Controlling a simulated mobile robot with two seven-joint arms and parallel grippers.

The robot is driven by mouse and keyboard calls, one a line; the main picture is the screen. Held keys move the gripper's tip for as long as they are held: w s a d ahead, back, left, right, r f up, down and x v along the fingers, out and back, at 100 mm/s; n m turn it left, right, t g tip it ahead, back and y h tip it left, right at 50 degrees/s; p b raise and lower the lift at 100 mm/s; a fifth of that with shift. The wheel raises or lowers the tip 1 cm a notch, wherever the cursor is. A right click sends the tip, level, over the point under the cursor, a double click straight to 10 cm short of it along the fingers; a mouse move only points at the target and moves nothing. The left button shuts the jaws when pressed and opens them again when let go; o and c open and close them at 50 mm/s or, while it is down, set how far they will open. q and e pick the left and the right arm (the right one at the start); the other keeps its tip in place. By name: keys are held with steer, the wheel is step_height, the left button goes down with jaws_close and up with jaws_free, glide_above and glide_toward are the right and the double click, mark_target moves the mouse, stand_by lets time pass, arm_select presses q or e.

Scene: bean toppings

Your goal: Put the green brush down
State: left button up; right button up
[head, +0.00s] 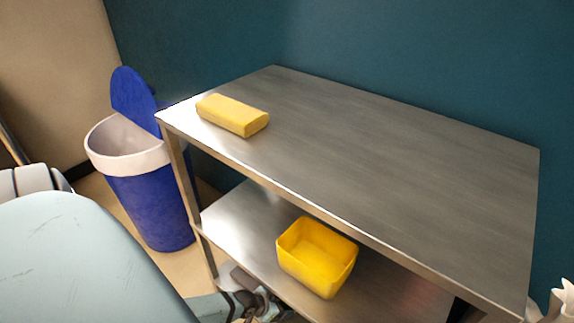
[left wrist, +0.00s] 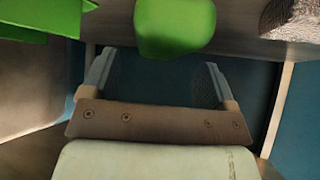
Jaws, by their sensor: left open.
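My left gripper (left wrist: 158,60) is open in the left wrist view, its two grey fingers apart with nothing between them. A rounded green thing (left wrist: 175,27) lies just beyond the fingertips, clear of both fingers. A second, brighter green thing (left wrist: 45,15) is cut off at the upper left. I cannot tell which of them, if either, is the green brush. No green brush shows in the head view. There, grey parts that look like my left gripper (head: 250,301) show low beside the steel table's lower shelf.
The steel table's top (head: 370,140) is mostly bare, with a yellow block (head: 233,115) at its left end. An empty yellow bin (head: 315,258) sits on the lower shelf (head: 240,218). A blue trash can (head: 152,208) stands left of the table. A teal wall is behind.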

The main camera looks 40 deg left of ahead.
arm_select(q)
steer(key=p+v, duration=0.3)
steer(key=v, duration=0.5)
steer(key=shift+r, duration=0.15)
arm_select(e)
steer(key=shift+s+a+f+m+g+h, duration=0.15)
steer(key=shift+s+a+m+g, duration=0.15)
steer(key=shift+s+m, duration=0.35)
steer(key=shift+s+a+r+m+g+h, duration=0.1)
steer(key=shift+s+a+m+g+h, duration=0.1)
steer(key=shift+s+a+m, duration=0.4)
arm_select(q)
steer(key=shift+s, duration=0.15)
arm_select(e)
steer(key=shift+w+d, duration=0.1)
steer(key=shift+d, duration=0.1)
